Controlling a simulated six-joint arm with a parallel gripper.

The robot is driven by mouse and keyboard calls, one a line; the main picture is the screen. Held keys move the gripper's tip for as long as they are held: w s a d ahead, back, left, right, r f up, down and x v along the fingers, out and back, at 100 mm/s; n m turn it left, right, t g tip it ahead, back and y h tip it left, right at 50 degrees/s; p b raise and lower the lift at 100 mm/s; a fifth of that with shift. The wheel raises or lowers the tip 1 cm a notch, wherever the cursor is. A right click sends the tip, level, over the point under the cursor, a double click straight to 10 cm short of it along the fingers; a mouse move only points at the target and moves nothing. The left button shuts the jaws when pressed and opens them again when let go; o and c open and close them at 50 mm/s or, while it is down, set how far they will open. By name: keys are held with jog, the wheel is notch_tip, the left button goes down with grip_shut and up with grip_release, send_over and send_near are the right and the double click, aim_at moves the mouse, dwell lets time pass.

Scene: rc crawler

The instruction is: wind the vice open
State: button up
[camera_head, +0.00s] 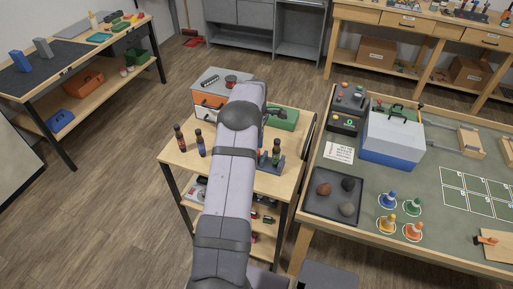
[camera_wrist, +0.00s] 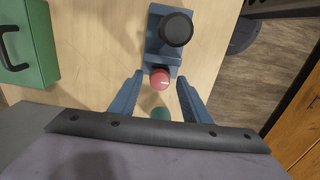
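In the wrist view, a blue-grey fixture, seemingly the vice (camera_wrist: 153,55), carries a large black round part (camera_wrist: 176,28). A red round knob (camera_wrist: 160,79) sits at its near end. My gripper (camera_wrist: 160,77) is open, with one blue finger on each side of the red knob and visible gaps between. A dark green round thing (camera_wrist: 161,113) lies nearer the palm, between the fingers. My arm hides my gripper there.
Two dark bottles (camera_head: 180,138) (camera_head: 200,143) stand left of my arm on the small table. A green case (camera_head: 286,120) stands at its back right; it also shows in the wrist view (camera_wrist: 30,45). A green-topped workbench (camera_head: 450,245) stands close on the right.

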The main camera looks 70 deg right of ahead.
jog(key=shift+r+b, duration=1.35)
jog(key=shift+r, duration=2.3)
jog(key=shift+w+a, duration=0.1)
jog(key=shift+w, duration=0.05)
jog(key=w+a+r, duration=0.1)
jog(key=w+a, duration=0.9)
jog(key=a, duration=0.4)
jog(key=w+a+r, duration=0.2)
jog(key=w+a, duration=0.7)
jog(key=a, duration=0.5)
jog(key=s+a+f, duration=0.1)
jog(key=s+a, duration=0.1)
jog(key=a, duration=1.3)
jog(key=s+a+f, duration=0.3)
jog(key=s+a, duration=0.6)
jog(key=a, duration=0.1)
jog(key=shift+a, duration=0.4)
